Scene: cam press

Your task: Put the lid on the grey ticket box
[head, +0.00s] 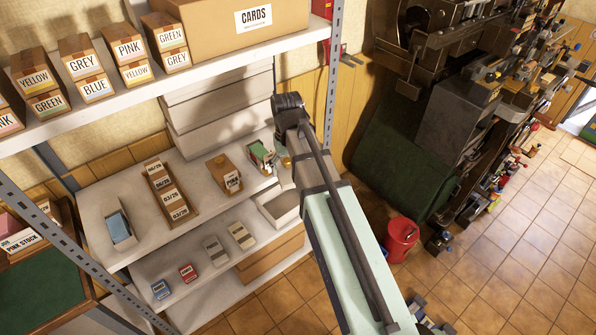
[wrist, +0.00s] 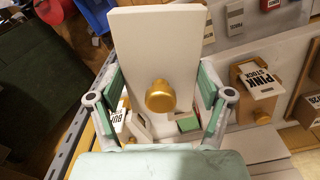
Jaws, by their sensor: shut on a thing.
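My gripper (wrist: 160,85) is shut on a flat off-white lid (wrist: 155,45) with a brass knob (wrist: 160,97). Its fingers lie at the two side edges of the lid. The lid is above the shelf's right end as the head view has it, where my arm hides the gripper. A pale open box with blue inside (head: 118,231) stands at the shelf's left. A box with green tickets (head: 262,155) stands near my arm, and the green also shows beneath the lid in the wrist view (wrist: 188,123). I cannot tell which is the grey ticket box.
A wooden PINK STOCK box (wrist: 257,82) stands beside the lid in the wrist view. An open pale tray (head: 279,207) sits at the shelf's right. Small packs (head: 188,272) lie lower down. A metal upright (head: 333,85) stands close to my arm.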

